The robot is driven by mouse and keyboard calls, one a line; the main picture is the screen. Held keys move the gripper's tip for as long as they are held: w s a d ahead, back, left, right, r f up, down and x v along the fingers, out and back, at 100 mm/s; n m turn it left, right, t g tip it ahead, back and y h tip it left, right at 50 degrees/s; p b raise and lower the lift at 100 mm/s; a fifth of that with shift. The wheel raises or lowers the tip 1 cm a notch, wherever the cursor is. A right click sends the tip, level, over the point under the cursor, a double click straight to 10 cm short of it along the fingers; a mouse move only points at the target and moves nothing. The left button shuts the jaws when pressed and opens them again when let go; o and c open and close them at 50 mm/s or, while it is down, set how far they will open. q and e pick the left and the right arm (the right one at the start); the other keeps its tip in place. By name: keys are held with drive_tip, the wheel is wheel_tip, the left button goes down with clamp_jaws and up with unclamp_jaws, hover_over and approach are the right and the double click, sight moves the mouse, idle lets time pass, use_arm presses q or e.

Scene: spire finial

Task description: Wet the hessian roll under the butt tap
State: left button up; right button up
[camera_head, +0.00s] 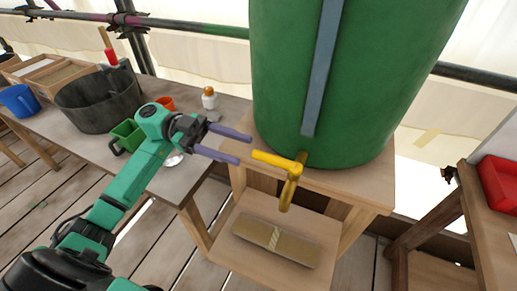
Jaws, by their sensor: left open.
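The green water butt (345,80) stands on a wooden stand (362,185). Its yellow tap (287,176) sticks out low at the front, with the lever handle pointing left and the spout pointing down. The tan hessian roll (295,247), with a pale tie around its middle, lies on the lower shelf (230,262) below the spout. No water stream shows. My left gripper (244,148) is open and empty, its two purple fingers pointing right at the tap handle, just left of it. I cannot tell if they touch it. My right gripper is out of view.
A bench (85,152) at left holds a dark tub (95,100), a green container (127,136), an orange cup (166,104) and a small white bottle (209,98). A red bin (498,182) sits on a table at right. Scaffold poles (190,26) run behind.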

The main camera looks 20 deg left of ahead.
sight(258, 151)
use_arm(q)
drive_tip(key=d, duration=0.5)
drive_tip(key=shift+s+d+p, duration=0.15)
drive_tip(key=shift+d+p, duration=0.2)
clamp_jaws()
idle(0.9)
